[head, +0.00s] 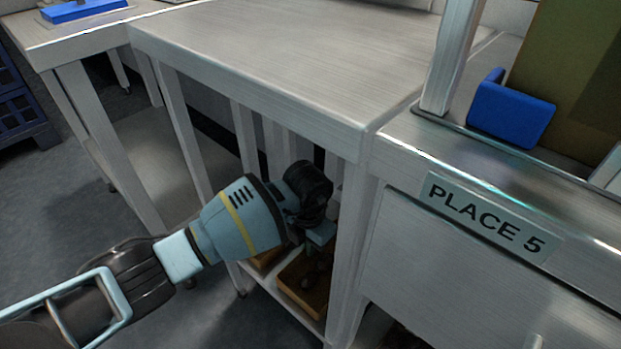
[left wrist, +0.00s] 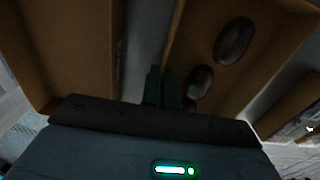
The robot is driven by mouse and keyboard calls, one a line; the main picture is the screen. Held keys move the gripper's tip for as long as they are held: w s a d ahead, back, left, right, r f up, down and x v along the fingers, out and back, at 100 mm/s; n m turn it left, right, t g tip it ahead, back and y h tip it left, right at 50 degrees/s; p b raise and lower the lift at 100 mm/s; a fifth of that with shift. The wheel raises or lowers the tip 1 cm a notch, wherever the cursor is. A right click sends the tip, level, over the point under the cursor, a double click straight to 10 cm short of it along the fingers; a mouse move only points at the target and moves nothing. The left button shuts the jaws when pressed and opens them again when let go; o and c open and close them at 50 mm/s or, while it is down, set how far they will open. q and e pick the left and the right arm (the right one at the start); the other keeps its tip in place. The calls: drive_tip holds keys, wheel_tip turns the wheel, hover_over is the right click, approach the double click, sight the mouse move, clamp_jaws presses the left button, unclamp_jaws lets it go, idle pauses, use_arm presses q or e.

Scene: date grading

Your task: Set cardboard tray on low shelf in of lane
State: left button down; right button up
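My left gripper (head: 318,238) reaches in under the steel table, just above the low shelf. Below it a brown cardboard tray (head: 292,291) is at the shelf, partly hidden by the gripper and table leg. In the left wrist view the gripper's fingers (left wrist: 160,88) are close together at the near end of this tray's side wall (left wrist: 172,50) and look shut on it. My right gripper is not in view.
A second cardboard tray (left wrist: 75,50) lies to the left, across a narrow gap, and another tray edge (left wrist: 292,108) shows at right. A table leg (head: 350,265) stands close right of my gripper. The steel tabletop (head: 290,55) above is bare. A "PLACE 5" sign (head: 487,217) marks the right counter.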

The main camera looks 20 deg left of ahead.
use_arm(q)
drive_tip(key=shift+f, duration=0.3)
drive_tip(key=c, duration=1.7)
unclamp_jaws()
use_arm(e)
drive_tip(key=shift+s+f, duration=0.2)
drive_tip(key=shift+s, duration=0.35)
use_arm(q)
drive_tip(key=shift+w+r+p, duration=0.1)
drive_tip(key=shift+r+p, duration=2.15)
drive_tip(key=shift+r, duration=3.9)
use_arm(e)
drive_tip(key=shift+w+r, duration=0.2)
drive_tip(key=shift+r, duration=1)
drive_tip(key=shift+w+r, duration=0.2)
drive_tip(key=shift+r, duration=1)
